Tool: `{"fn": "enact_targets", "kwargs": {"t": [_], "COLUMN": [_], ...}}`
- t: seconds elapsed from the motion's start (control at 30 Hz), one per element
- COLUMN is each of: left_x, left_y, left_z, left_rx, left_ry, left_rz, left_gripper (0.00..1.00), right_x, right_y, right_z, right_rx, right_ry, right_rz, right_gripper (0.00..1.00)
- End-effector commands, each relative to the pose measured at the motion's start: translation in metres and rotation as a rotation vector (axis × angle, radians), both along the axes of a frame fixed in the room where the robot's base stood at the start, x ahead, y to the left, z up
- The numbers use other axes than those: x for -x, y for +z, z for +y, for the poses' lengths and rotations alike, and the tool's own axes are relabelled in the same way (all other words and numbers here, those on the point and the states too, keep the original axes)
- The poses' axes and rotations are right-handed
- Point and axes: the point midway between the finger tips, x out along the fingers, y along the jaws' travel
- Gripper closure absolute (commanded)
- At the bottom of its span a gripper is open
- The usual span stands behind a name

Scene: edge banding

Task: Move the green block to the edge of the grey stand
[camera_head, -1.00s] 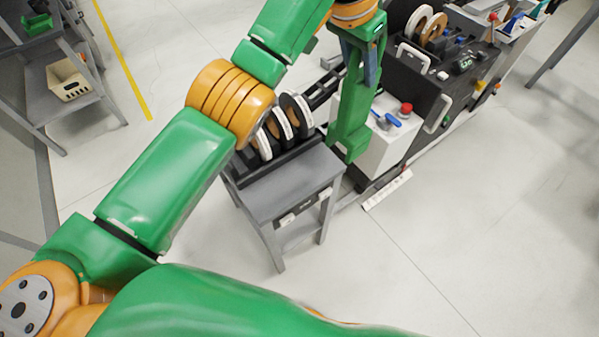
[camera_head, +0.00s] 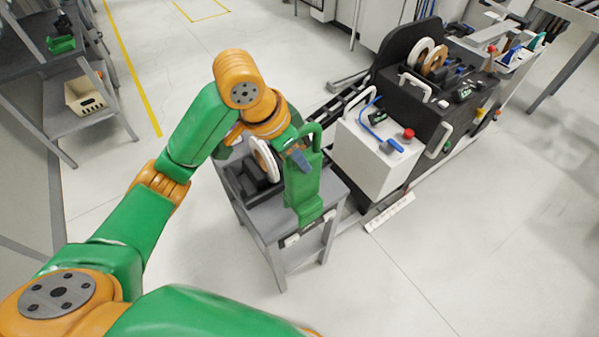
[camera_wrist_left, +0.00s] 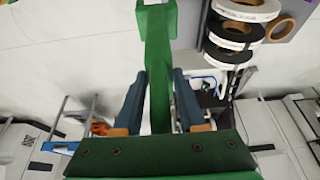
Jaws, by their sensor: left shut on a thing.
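The green block (camera_head: 303,190) is a tall piece with a loop handle at its top. My left gripper (camera_head: 297,158) is shut on it and holds it roughly upright over the front right part of the grey stand (camera_head: 262,216). I cannot tell whether its lower end touches the stand top. In the left wrist view the green block (camera_wrist_left: 160,60) sits between the two dark blue fingers of my left gripper (camera_wrist_left: 160,85). Part of the stand top is hidden behind the block and my arm. My right gripper is not in view.
Upright rolls (camera_head: 264,160) stand in a dark rack on the stand, close left of the block; several rolls show in the wrist view (camera_wrist_left: 235,32). A white and black machine (camera_head: 375,155) stands close to the right. The floor in front is clear.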

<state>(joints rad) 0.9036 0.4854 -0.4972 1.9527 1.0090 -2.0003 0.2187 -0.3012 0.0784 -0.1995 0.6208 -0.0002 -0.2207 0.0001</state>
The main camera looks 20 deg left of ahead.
Motion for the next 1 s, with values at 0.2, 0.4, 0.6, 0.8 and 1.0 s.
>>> {"fn": "enact_targets", "kwargs": {"t": [0.2,0.4,0.6,0.8,1.0], "left_x": [-0.052,-0.073,-0.072,-0.073,-0.072], "left_y": [-0.048,-0.073,-0.101,-0.101,-0.105], "left_z": [0.015,0.021,0.021,0.021,0.021], "left_rx": [0.001,0.0,-0.001,-0.001,-0.001], "left_ry": [0.003,-0.001,-0.003,-0.002,-0.002], "left_rz": [0.009,0.004,-0.001,-0.002,0.0], "left_gripper": [1.0,1.0,1.0,1.0,0.47], "right_x": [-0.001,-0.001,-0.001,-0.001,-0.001], "right_y": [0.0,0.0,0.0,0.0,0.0], "right_z": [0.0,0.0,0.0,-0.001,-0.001], "right_rx": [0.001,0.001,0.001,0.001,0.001], "right_ry": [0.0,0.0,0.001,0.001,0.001], "right_rz": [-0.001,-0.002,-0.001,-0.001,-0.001], "right_gripper": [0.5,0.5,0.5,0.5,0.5]}}
